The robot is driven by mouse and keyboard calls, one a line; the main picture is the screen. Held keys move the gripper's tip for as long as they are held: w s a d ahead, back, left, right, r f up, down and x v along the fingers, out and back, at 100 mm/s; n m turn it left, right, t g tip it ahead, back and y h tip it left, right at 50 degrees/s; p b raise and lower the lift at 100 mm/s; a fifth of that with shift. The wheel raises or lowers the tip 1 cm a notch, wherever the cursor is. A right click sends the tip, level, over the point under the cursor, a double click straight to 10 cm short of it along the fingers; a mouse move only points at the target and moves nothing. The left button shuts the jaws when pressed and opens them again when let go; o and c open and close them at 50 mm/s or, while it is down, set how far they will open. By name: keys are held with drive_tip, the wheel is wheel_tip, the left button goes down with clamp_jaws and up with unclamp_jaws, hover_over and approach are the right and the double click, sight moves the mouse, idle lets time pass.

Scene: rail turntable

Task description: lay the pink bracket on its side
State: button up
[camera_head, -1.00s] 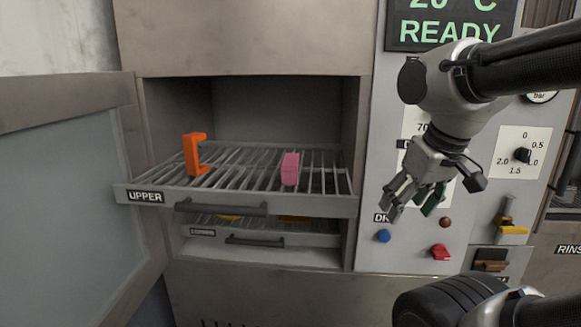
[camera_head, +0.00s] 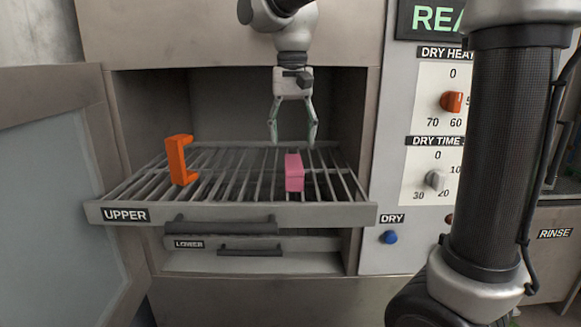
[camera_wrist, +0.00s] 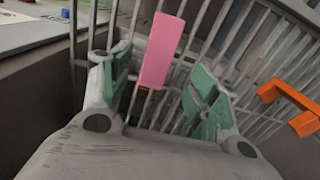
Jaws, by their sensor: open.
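The pink bracket (camera_head: 294,173) stands upright on the wire rack of the pulled-out upper drawer, right of its middle. My gripper (camera_head: 293,143) points down just above and behind it in the head view, with its fingers apart. In the wrist view the pink bracket (camera_wrist: 161,52) lies between and beyond the two open green-padded fingers (camera_wrist: 160,95). I cannot tell from these frames whether the fingers touch it; nothing is gripped. The bracket's far side is hidden in the head view.
An orange bracket (camera_head: 180,160) stands upright on the left of the same upper rack (camera_head: 240,214). The lower drawer (camera_head: 250,243) is just beneath. An open door (camera_head: 40,170) stands at left, and the control panel (camera_head: 415,215) at right. The rack between the brackets is clear.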

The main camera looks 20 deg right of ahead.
sight(293, 161)
wheel_tip(293, 161, down, 7)
drive_tip(key=shift+s+d+f, duration=0.1)
drive_tip(key=shift+s+f, duration=0.05)
drive_tip(key=c, duration=1.3)
drive_tip(key=shift+c, duration=0.2)
drive_tip(key=shift+r, duration=0.2)
